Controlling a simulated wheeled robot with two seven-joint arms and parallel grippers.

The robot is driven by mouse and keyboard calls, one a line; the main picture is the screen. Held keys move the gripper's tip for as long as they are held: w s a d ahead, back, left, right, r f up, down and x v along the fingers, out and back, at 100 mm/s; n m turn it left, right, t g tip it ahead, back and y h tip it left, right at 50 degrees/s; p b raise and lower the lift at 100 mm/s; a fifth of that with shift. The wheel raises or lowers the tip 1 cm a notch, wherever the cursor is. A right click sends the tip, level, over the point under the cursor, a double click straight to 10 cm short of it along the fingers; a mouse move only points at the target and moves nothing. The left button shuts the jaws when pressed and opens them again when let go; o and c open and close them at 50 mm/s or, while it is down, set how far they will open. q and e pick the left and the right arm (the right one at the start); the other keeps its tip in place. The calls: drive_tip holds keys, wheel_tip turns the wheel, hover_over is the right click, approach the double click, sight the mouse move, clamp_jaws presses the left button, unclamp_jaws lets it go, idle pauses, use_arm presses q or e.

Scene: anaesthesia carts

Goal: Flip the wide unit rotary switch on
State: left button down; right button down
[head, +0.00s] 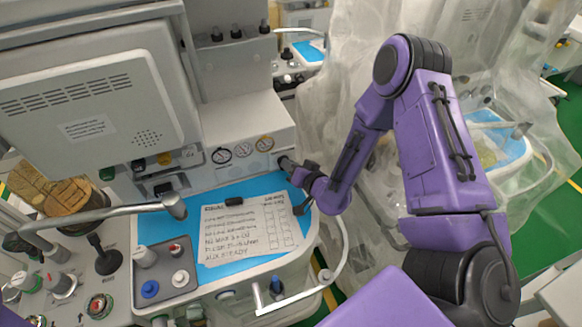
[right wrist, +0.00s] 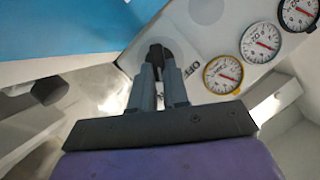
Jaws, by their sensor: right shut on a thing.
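The wide unit (head: 235,120) is a pale grey anaesthesia machine with a blue worktop. Its rotary switch (right wrist: 158,50) is a small dark knob on the pale panel, seen between my fingertips in the right wrist view. In the head view my right gripper (head: 287,165) reaches the panel's right end, right of the gauges. My left gripper is not in view.
Round gauges (head: 243,150) sit left of the switch in the head view. A handwritten sheet (head: 245,232) lies on the blue worktop (head: 225,192). A curved metal rail (head: 300,295) runs round the front right corner. Clear plastic sheeting (head: 330,95) hangs behind my right arm.

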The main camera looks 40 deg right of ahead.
drive_tip(key=shift+w+r, duration=0.1)
idle(0.4)
drive_tip(key=c, duration=1.2)
unclamp_jaws()
drive_tip(key=shift+o, duration=0.4)
drive_tip(key=b+v, duration=0.1)
drive_tip(key=v, duration=0.2)
drive_tip(key=b+v, duration=0.1)
drive_tip(key=v, duration=0.3)
drive_tip(key=p+v, duration=0.1)
drive_tip(key=v, duration=0.2)
drive_tip(key=shift+s, duration=0.25)
drive_tip(key=shift+d, duration=0.1)
